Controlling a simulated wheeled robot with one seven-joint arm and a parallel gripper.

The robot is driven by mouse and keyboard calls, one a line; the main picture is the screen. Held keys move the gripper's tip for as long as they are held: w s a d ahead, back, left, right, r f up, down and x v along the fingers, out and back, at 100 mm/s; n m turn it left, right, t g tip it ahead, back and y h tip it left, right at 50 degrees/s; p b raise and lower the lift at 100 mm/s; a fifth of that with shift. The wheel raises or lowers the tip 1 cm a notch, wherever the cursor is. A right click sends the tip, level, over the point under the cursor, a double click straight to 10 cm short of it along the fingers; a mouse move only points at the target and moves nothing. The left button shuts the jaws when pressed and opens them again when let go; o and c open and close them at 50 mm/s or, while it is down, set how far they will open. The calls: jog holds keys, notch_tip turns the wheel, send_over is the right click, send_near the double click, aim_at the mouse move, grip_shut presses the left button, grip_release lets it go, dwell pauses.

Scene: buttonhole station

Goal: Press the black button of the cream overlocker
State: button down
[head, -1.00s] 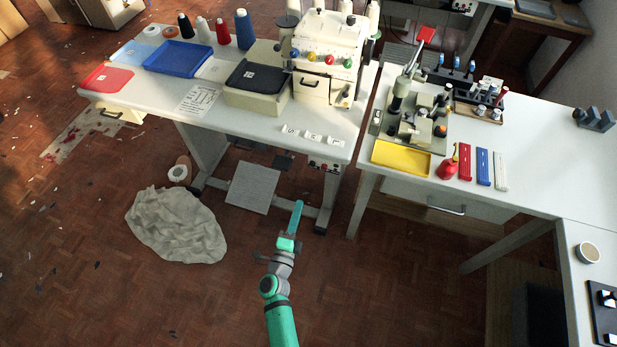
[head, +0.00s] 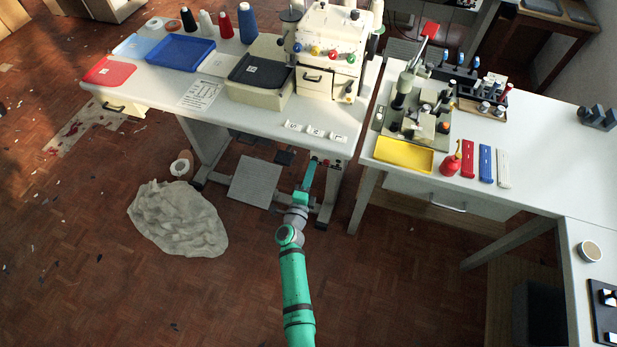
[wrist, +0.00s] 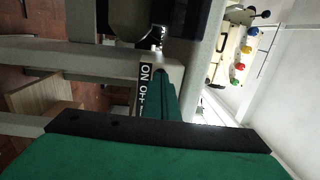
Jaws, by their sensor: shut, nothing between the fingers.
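The cream overlocker (head: 328,45) stands on the left white table, with a row of coloured knobs on its front; it also shows in the wrist view (wrist: 228,58). A small switch box (head: 326,163) with red and dark buttons sits under that table's front edge; I cannot single out the black button. In the wrist view an ON/OFF label (wrist: 146,90) shows, and the buttons appear hidden by my gripper. My green gripper (head: 313,162) is shut and empty, its tip at the left end of the switch box in the head view. Contact cannot be told.
The white table's front edge (head: 260,118) is just above my gripper. A grey pedal plate (head: 256,181) lies below it. A crumpled cloth heap (head: 178,220) is on the floor at left. The right table (head: 550,150) carries a yellow tray (head: 404,154). Floor in front is clear.

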jog(key=shift+w, duration=0.15)
jog(key=shift+w+d+r, duration=0.15)
jog(key=shift+w+d, duration=0.1)
jog(key=shift+w, duration=0.3)
jog(key=shift+w+d+r, duration=0.15)
jog(key=shift+w+d, duration=0.1)
jog(key=shift+w, duration=0.25)
jog(key=f+v, duration=0.1)
jog(key=v, duration=1.4)
jog(key=shift+a, duration=0.2)
jog(key=shift+w, duration=0.15)
